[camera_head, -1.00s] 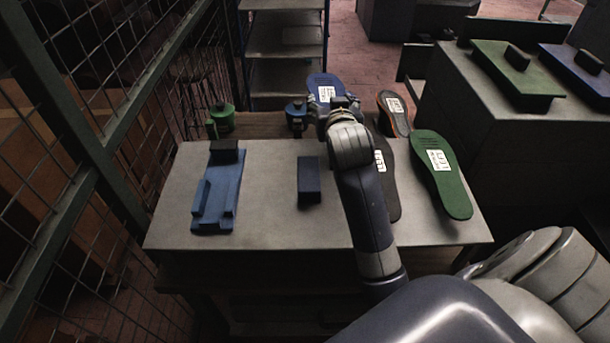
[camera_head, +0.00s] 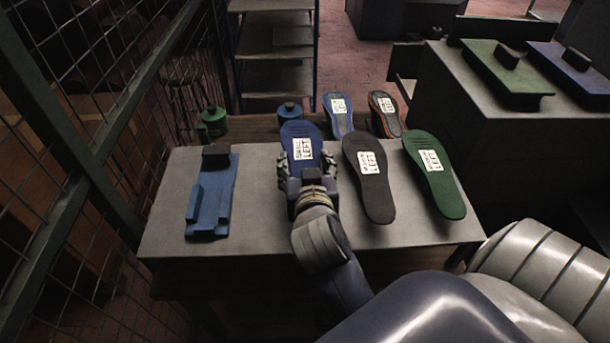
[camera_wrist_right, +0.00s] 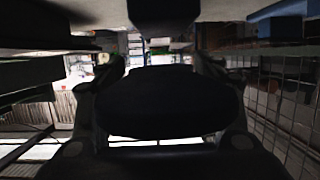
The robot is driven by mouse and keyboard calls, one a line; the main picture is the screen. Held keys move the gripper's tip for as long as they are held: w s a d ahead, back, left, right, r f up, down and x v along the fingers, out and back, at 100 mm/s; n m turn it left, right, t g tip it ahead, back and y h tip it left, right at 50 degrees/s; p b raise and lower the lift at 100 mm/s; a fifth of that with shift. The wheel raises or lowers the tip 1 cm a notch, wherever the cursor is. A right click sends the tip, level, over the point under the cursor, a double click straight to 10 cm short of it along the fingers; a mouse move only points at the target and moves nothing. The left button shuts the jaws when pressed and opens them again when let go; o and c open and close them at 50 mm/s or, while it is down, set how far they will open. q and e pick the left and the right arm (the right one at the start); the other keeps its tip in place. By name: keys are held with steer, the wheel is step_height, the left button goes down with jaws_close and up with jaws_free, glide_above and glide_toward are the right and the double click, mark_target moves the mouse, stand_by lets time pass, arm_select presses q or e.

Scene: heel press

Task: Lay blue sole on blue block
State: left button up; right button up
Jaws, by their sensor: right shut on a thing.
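A blue sole (camera_head: 300,134) with a white label is held by my right gripper (camera_head: 306,163) above the middle of the table, in the head view. The gripper's fingers are shut on its sides. The blue block (camera_head: 210,200), with a black piece at its far end, lies on the table to the left, apart from the sole. In the right wrist view a large dark shape (camera_wrist_right: 160,102) fills the space between the fingers, too dark to make out details. My left gripper is not in view.
A black sole (camera_head: 370,185) and a green sole (camera_head: 436,178) are on the right. Another blue sole (camera_head: 338,118) and an orange-edged sole (camera_head: 385,115) stand behind. Green (camera_head: 214,123) and blue (camera_head: 290,111) containers stand at the back. Wire fencing (camera_head: 90,150) is at the left.

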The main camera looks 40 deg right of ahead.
steer(key=shift+s+a, duration=0.2)
steer(key=shift+a, duration=0.05)
steer(key=shift+f, duration=0.35)
step_height(320, 180, down, 3)
steer(key=shift+r, duration=0.1)
steer(key=shift+f, duration=0.2)
steer(key=o, duration=1.1)
